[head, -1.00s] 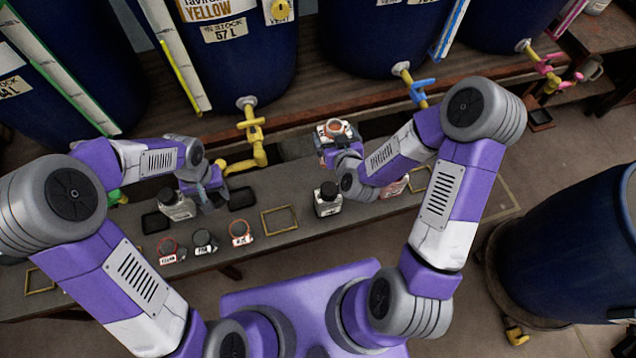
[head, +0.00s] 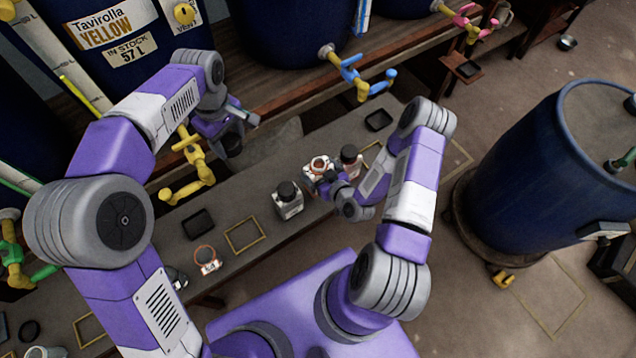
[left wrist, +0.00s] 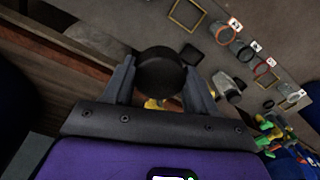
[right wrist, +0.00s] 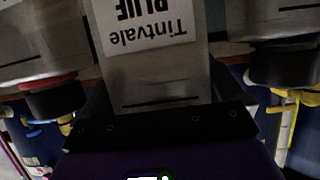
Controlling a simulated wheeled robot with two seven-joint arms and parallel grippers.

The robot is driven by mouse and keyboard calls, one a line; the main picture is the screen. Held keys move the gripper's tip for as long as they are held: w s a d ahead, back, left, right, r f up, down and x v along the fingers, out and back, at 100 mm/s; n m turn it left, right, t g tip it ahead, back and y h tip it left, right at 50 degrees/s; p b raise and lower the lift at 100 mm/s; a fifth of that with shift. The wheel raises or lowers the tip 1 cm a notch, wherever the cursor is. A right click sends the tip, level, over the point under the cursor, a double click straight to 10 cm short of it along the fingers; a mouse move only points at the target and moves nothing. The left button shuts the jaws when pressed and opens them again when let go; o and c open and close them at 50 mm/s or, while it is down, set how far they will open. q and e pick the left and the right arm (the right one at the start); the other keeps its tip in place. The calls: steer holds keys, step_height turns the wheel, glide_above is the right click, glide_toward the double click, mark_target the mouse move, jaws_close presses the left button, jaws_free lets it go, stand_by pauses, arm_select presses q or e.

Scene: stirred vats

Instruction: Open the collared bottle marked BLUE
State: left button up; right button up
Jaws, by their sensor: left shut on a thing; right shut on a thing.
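The bottle marked BLUE (right wrist: 160,75) is held in my right gripper; its label reads "Tintvale BLUE", upside down in the right wrist view. In the head view this bottle (head: 311,173) shows an orange-red collar around its top and no black cap on it. My right gripper (head: 325,178) is shut on it, low over or at the bench; I cannot tell if it touches. My left gripper (left wrist: 160,85) is shut on a round black cap (left wrist: 161,70). In the head view, the left gripper (head: 232,135) is away from the bottle, near the yellow tap.
Black-capped bottles stand on both sides of the held one, at left (head: 288,202) and right (head: 351,160). The bench has a black tray (head: 198,223), a yellow frame (head: 245,220) and an orange tagged ring (head: 207,262). Yellow (head: 190,165) and blue (head: 355,75) taps jut over the bench's back.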

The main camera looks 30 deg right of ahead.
arm_select(q)
step_height(320, 180, down, 2)
steer(key=shift+f+b, duration=0.1)
steer(key=shift+b, duration=0.8)
arm_select(e)
step_height(320, 180, down, 5)
steer(key=shift+f, duration=0.1)
arm_select(q)
steer(key=shift+f, duration=0.1)
arm_select(e)
steer(key=shift+f, duration=0.1)
steer(key=o, duration=1.1)
